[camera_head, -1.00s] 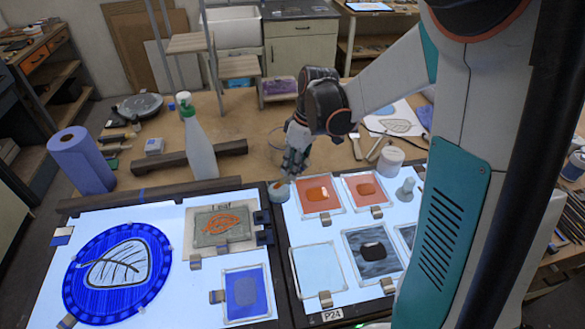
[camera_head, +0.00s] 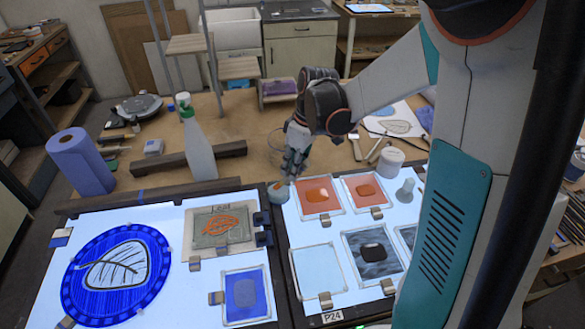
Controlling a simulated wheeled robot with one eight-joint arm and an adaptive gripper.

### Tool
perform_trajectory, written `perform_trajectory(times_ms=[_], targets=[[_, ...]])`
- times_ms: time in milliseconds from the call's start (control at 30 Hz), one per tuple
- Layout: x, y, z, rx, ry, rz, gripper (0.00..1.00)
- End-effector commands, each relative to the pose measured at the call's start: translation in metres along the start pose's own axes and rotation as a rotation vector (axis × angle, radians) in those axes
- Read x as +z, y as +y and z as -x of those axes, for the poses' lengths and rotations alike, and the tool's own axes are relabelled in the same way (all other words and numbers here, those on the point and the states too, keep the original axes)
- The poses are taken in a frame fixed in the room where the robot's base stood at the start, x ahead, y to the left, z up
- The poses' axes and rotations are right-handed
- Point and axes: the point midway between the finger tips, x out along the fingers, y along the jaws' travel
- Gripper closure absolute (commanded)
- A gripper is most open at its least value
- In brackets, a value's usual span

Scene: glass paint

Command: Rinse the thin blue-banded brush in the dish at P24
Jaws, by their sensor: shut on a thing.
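My gripper (camera_head: 294,168) points downward above the top left corner of the right-hand light panel (camera_head: 318,237), which has a P24 label (camera_head: 332,316) at its front edge. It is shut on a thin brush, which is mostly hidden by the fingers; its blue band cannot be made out.
Orange, grey and clear glass tiles lie on the right panel. The left panel holds a blue leaf disc (camera_head: 117,268). A spray bottle (camera_head: 196,145), blue paper roll (camera_head: 80,162) and white jar (camera_head: 390,160) stand on the bench. A clear glass vessel (camera_head: 276,138) stands behind my gripper.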

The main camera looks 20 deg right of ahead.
Motion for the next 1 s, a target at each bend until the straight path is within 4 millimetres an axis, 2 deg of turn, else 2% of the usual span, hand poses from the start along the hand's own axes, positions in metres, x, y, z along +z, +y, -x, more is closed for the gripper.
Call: perform_trajectory(times_ms=[367, 767, 1000], targets=[[0.003, -0.013, -0.001, 0.000, 0.000, 0.000, 1.00], [0.000, 0.000, 0.000, 0.000, 0.000, 0.000, 1.00], [0.001, -0.005, 0.000, 0.000, 0.000, 0.000, 1.00]])
